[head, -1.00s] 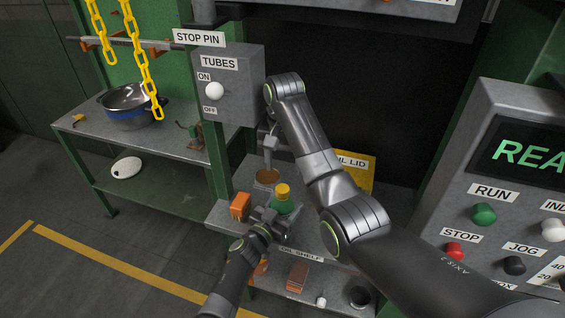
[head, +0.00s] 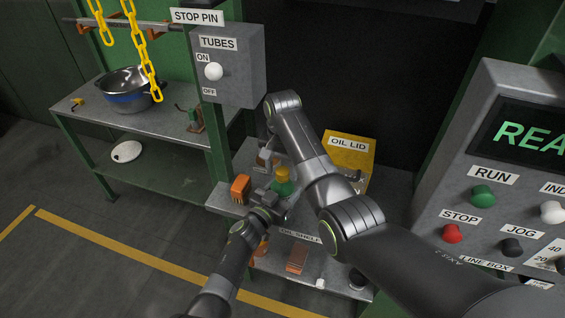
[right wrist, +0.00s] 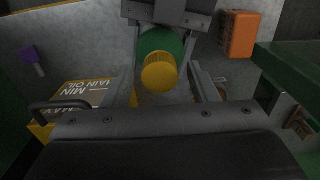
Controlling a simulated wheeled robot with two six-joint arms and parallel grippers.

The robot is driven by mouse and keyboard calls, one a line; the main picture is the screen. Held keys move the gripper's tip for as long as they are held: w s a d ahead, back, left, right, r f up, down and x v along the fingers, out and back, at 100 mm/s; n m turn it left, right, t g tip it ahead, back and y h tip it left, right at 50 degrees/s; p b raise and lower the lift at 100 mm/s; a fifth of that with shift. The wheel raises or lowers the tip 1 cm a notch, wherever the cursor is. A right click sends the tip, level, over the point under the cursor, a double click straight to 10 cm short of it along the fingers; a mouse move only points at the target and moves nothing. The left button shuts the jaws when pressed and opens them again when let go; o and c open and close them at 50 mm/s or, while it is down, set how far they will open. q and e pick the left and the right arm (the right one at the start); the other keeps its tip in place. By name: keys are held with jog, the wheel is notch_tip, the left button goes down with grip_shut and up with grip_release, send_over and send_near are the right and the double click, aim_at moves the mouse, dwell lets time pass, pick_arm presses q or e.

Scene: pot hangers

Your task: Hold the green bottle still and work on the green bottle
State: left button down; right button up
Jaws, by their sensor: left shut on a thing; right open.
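The green bottle (head: 284,188) with its yellow cap (head: 282,173) stands upright at the grey oil shelf. My left gripper (head: 268,201) is shut on the bottle from the front left. My right arm reaches over from the right, and its gripper (head: 268,152) is just behind and above the bottle, partly hidden by its own wrist. In the right wrist view the yellow cap (right wrist: 160,73) and green bottle (right wrist: 158,43) lie between the open fingers of my right gripper (right wrist: 165,80). I cannot tell whether the fingers touch the cap.
An orange block (head: 241,188) stands left of the bottle. The yellow OIL LID box (head: 352,151) is behind my right arm. A brown block (head: 297,258) lies on the lower shelf. The control panel (head: 500,190) stands at the right, the TUBES box (head: 232,75) behind.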

jog(key=shift+c, duration=0.2)
jog(key=c, duration=1)
jog(key=n, duration=1.3)
jog(key=shift+r, duration=0.1)
jog(key=shift+r, duration=0.1)
jog(key=shift+r, duration=1)
